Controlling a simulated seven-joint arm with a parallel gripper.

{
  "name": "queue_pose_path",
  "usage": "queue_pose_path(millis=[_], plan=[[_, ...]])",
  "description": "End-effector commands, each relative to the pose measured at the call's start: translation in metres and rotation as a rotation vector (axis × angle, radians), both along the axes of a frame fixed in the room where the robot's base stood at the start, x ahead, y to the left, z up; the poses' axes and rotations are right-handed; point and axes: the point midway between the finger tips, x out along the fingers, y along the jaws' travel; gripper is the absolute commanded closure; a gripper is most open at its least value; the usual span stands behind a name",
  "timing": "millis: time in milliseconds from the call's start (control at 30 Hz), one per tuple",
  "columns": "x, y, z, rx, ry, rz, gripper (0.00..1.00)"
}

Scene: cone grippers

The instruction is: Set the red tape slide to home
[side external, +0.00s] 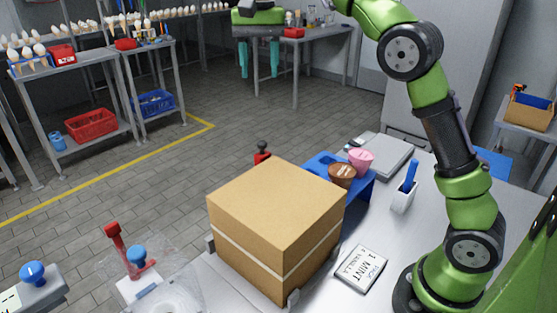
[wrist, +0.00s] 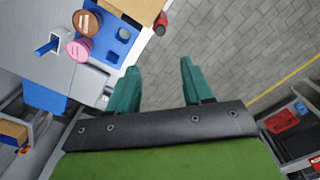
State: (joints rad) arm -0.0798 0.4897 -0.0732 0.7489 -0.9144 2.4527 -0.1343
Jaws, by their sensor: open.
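A red piece with a black knob (side external: 262,153) stands behind the cardboard box (side external: 275,220) in the side view; its lower part is hidden by the box. It also shows in the wrist view (wrist: 160,22), at the box's edge. A red upright handle (side external: 114,238) stands at the front left, beside a blue knob (side external: 137,255). I cannot tell for sure which red piece is the tape slide. My gripper (side external: 258,73) hangs high at the back, away from both, with its teal fingers apart. In the wrist view my gripper (wrist: 159,66) is empty over the floor.
A blue tray (side external: 366,190) holds a brown tub (side external: 341,174) and a pink tub (side external: 361,161). A white holder (side external: 404,198) with a blue-handled tool and a lettered card (side external: 361,270) lie on the table. A blue push knob (side external: 33,273) is at far left.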

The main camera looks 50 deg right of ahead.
Motion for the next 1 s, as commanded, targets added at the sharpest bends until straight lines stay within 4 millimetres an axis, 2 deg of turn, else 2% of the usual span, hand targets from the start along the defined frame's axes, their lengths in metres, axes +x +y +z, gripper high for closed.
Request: queue_pose_path(millis=[267,467,800,1000], plan=[[-0.001,0.000,-0.026,0.002,0.004,0.003,0.50],[-0.001,0.000,-0.061,0.003,0.003,0.002,0.50],[-0.001,0.000,-0.132,0.002,0.002,0.003,0.50],[-0.001,0.000,-0.158,0.002,0.001,0.002,0.50]])
